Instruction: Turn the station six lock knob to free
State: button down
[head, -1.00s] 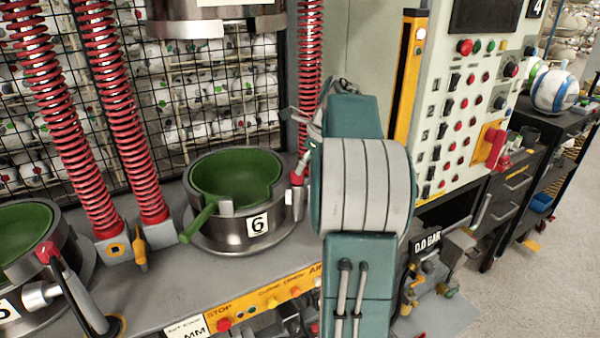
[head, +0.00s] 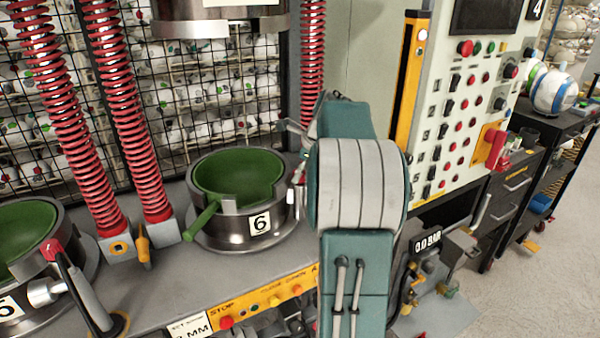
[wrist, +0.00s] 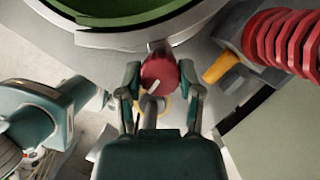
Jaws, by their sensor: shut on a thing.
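The station six mould (head: 238,222) is a steel ring with a green lining and a "6" label, standing on the bench left of my arm in the head view. In the wrist view its green bowl and steel rim (wrist: 150,38) show at the top. A round red knob (wrist: 158,72) with a white mark sits just below that rim. My gripper (wrist: 161,78) has one finger on each side of the knob and is shut on it. The white mark slants up to the right. In the head view my arm hides the gripper and most of the knob area.
Red coil springs (head: 130,120) rise left of the mould. An orange handle (wrist: 220,67) and a spring (wrist: 285,40) lie close right of my gripper in the wrist view. Station five's mould (head: 30,285) stands at the left. A control panel (head: 465,110) stands to the right.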

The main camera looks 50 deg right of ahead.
jog(key=n+y, duration=0.1)
jog(key=n, duration=0.2)
jog(key=n+g+y, duration=0.1)
jog(key=n, duration=0.2)
jog(key=shift+w+d, duration=0.1)
jog(key=shift+w, duration=0.05)
jog(key=n+g, duration=0.1)
jog(key=n, duration=0.2)
jog(key=n+g, duration=0.1)
jog(key=n, duration=0.1)
jog(key=shift+w+n+y, duration=0.1)
jog(key=shift+n+y, duration=0.3)
jog(key=shift+r, duration=0.1)
dwell(0.3)
jog(key=shift+c, duration=1.3)
grip_release()
